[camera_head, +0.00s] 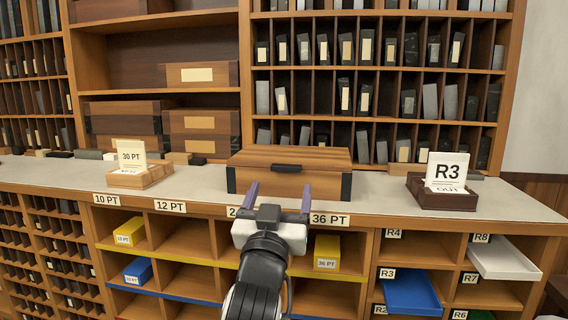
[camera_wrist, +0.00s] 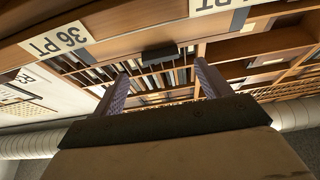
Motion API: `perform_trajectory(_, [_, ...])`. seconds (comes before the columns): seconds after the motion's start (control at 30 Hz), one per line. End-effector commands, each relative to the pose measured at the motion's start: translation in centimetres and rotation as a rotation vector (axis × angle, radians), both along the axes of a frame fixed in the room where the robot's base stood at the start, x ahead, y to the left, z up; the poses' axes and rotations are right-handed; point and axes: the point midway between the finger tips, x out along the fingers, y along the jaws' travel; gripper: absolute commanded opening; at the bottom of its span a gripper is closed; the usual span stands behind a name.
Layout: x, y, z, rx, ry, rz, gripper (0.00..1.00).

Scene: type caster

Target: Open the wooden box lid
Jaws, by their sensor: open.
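The wooden box (camera_head: 300,155) sits on the counter near the middle in the head view, with its brown lid closed. It has dark corner pieces and a dark handle (camera_head: 286,168) at the front under the lid edge. My gripper (camera_head: 279,190) is open and empty in front of the box, its two purple-grey fingers spread and pointing towards it. The fingers overlap the lower box front in the picture; I cannot tell if they touch it. In the wrist view my gripper (camera_wrist: 160,70) is open, with a dark bar, apparently the handle (camera_wrist: 160,52), just beyond the fingertips.
The grey counter (camera_head: 205,181) is clear on both sides of the box. A card holder marked 30 PT (camera_head: 140,179) stands left, and a dark R3 holder (camera_head: 440,198) right. Shelves with boxes and type slots rise behind. Cubbies with coloured trays lie below the counter edge.

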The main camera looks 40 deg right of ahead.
Motion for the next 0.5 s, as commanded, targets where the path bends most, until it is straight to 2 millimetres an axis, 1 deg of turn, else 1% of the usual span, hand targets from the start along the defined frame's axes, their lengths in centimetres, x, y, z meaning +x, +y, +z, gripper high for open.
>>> perform_trajectory(0.03, [0.6, -0.8, 0.7, 0.002, 0.001, -0.001, 0.76])
perform_trajectory(0.2, [2.2, -2.7, 1.7, 0.000, 0.000, 0.000, 0.76])
perform_trajectory(0.33, [2.9, -3.5, 1.9, 0.000, 0.001, 0.000, 0.76])
perform_trajectory(0.5, [3.2, -3.8, 2.0, -0.001, 0.001, 0.000, 0.76])
